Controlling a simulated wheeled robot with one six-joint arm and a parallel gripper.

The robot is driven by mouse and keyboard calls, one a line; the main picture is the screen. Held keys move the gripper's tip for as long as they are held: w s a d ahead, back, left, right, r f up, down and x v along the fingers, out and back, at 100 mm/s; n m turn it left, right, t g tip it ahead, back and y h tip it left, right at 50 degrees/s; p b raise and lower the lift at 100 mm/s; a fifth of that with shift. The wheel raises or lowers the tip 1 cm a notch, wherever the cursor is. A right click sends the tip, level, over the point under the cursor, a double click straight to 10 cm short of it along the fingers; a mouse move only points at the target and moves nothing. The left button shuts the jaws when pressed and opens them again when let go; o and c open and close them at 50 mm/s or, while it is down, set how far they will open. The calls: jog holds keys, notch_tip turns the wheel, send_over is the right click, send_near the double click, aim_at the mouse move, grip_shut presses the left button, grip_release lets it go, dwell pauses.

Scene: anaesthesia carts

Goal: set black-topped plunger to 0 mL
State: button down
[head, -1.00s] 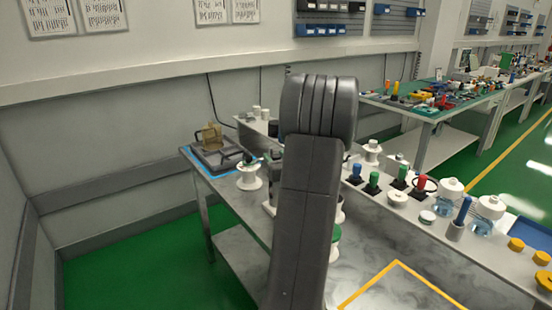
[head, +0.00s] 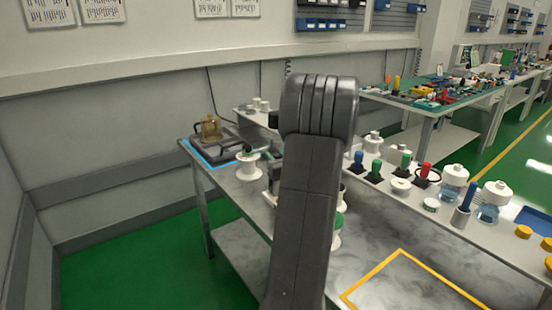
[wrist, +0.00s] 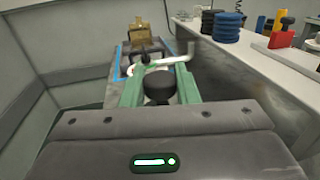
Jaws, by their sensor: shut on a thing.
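In the wrist view my gripper (wrist: 160,72) has its two green fingers on either side of a rounded black top (wrist: 158,86), which I take to be that of the black-topped plunger. The fingers are shut on it. The shaft and any scale below the top are hidden, so I cannot read its setting. In the head view my own dark arm stands in the middle and hides the gripper and what it holds.
A brass-coloured object (head: 210,129) sits on a dark tray inside a blue outline at the table's far left. A white spool-shaped stand (head: 250,167) is close by. Coloured-topped items and bottles (head: 453,183) line the raised shelf. A yellow outline (head: 400,251) marks bare tabletop.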

jog(key=shift+s+f, duration=0.1)
jog(key=shift+f, duration=0.25)
jog(key=c, duration=1.1)
grip_release()
jog(key=shift+r, duration=0.1)
jog(key=b+v, duration=0.1)
jog(key=v, duration=1.2)
jog(key=shift+s, duration=0.35)
jog(key=shift+w, duration=0.15)
